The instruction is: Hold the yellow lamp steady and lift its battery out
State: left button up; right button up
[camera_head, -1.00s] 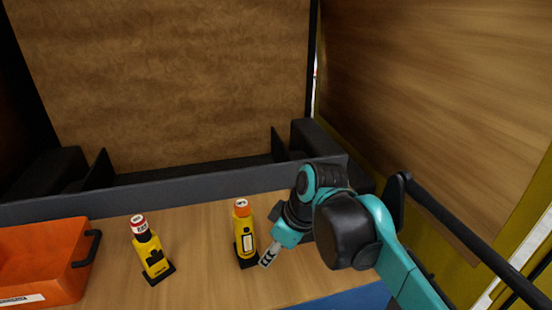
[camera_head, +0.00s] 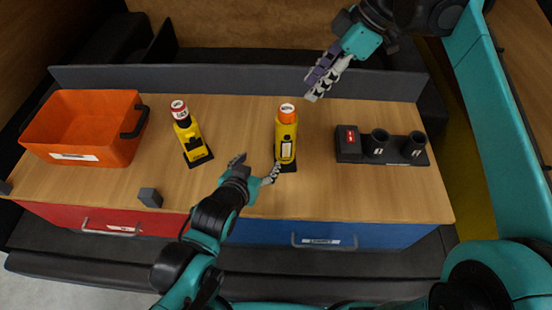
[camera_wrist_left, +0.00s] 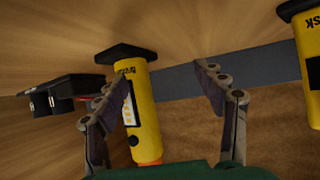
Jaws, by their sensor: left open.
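The yellow lamp (camera_head: 286,143) stands upright on the wooden top, on a black base, with an orange cap (camera_head: 287,109) on top. I cannot tell if the cap belongs to its battery. My left gripper (camera_head: 258,168) is open at the lamp's near left, its fingers spread. In the left wrist view the lamp (camera_wrist_left: 140,112) shows upside down between the open fingers (camera_wrist_left: 152,98), nearer one finger; contact is unclear. My right gripper (camera_head: 315,86) is above and behind the lamp, to its right, apart from it; its fingers look close together.
A second yellow device (camera_head: 190,138) with a red-and-white top stands left of the lamp. An orange bin (camera_head: 85,127) is at far left, and a small dark cube (camera_head: 150,197) sits near the front edge. A black holder (camera_head: 395,158) with two cups stands right.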

aim_at(281, 155)
pick_arm(q)
jog(key=d, duration=0.1)
jog(key=d+h, duration=0.1)
jog(key=d+r+m+t, duration=0.1)
jog(key=shift+s+d+h, duration=0.15)
jog(key=shift+d+h, duration=0.15)
jog(key=shift+d, duration=0.5)
jog(key=shift+x, duration=3.8)
jog(key=shift+r, duration=0.15)
